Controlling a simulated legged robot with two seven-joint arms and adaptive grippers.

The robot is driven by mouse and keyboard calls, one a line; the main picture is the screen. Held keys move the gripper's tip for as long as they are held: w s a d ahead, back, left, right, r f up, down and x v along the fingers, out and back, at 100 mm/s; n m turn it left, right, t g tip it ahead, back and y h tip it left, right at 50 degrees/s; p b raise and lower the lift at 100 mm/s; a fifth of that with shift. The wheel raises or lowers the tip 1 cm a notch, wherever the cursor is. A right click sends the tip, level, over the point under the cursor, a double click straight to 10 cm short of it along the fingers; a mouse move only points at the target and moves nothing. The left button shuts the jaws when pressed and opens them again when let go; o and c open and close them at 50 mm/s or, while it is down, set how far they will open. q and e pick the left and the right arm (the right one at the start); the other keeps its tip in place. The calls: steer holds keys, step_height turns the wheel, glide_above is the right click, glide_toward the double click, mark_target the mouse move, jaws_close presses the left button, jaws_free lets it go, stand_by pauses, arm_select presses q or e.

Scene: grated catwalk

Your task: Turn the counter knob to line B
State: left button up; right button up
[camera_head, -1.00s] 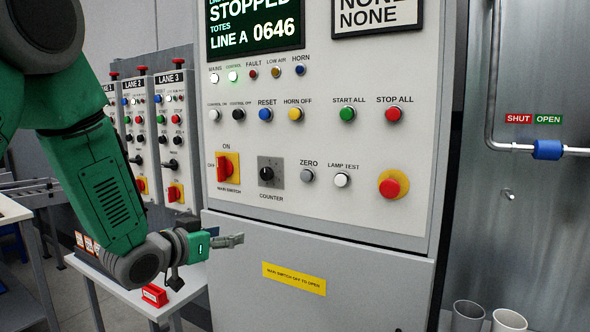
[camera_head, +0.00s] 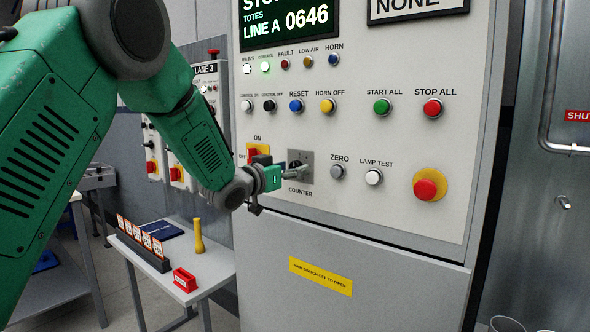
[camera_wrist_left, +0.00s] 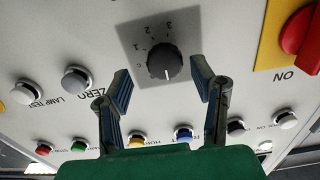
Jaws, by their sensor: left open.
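The counter knob (camera_wrist_left: 157,62) is a dark round knob on a grey plate. Its white pointer line points down in the left wrist view, away from the printed digits. In the head view the counter plate (camera_head: 307,156) is between the main switch and ZERO button, with its knob mostly hidden by my gripper. My left gripper (camera_head: 297,173) is open in front of the plate. In the wrist view its two fingers lie on either side of the knob, with gaps visible; I cannot tell the remaining depth. The display (camera_head: 290,22) reads LINE A 0646. My right gripper is not in view.
The red main switch (camera_head: 257,152) is close left of my gripper, partly hidden. The ZERO button (camera_head: 338,171) and LAMP TEST button (camera_head: 373,177) are to the right, the yellow-ringed red button (camera_head: 428,186) beyond. A small table (camera_head: 205,268) with several items stands lower left.

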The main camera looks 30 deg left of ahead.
arm_select(q)
steer(key=shift+w, duration=0.75)
steer(key=shift+w+a+f, duration=0.1)
steer(key=shift+a+f, duration=0.05)
steer(key=shift+a, duration=0.4)
steer(key=shift+c, duration=0.8)
steer(key=c, duration=0.7)
steer(key=shift+d, duration=0.3)
steer(key=shift+c, duration=1.4)
steer(key=shift+d, duration=0.1)
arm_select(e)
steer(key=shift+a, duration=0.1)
